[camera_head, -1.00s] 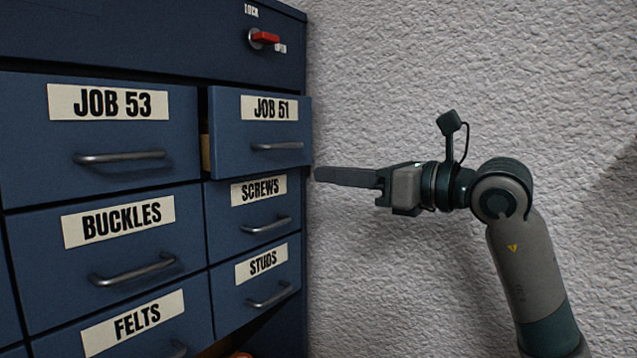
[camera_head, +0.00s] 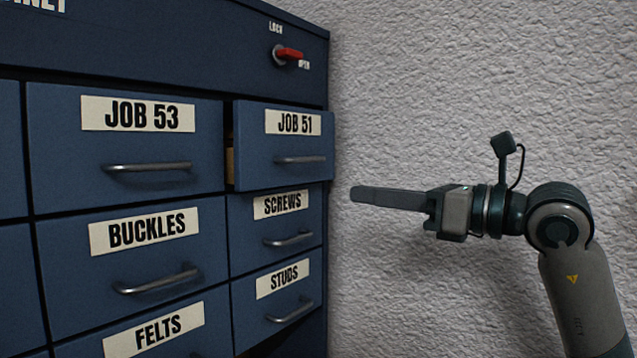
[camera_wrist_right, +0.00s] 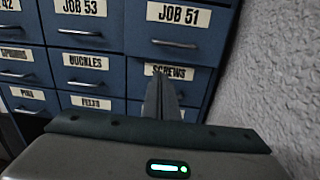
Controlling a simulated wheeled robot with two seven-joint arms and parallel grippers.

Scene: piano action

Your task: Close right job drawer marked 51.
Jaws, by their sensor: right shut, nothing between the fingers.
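The drawer marked JOB 51 (camera_head: 283,150) is blue with a bar handle and stands slightly out from the cabinet, its side showing at its left edge. It also shows at the upper right of the cabinet in the right wrist view (camera_wrist_right: 178,30). My right gripper (camera_head: 355,194) is shut and empty, to the right of the drawer and a little lower, apart from it in the head view. In the right wrist view its fingers (camera_wrist_right: 160,80) point toward the cabinet and overlap the SCREWS drawer front. My left gripper is not in view.
The JOB 53 drawer (camera_head: 125,145) beside it, and the SCREWS (camera_head: 275,225) and STUDS (camera_head: 277,290) drawers below it, look flush. A red lock lever (camera_head: 290,53) sits above, near OPEN. A rough pale wall (camera_head: 450,80) bounds the right side.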

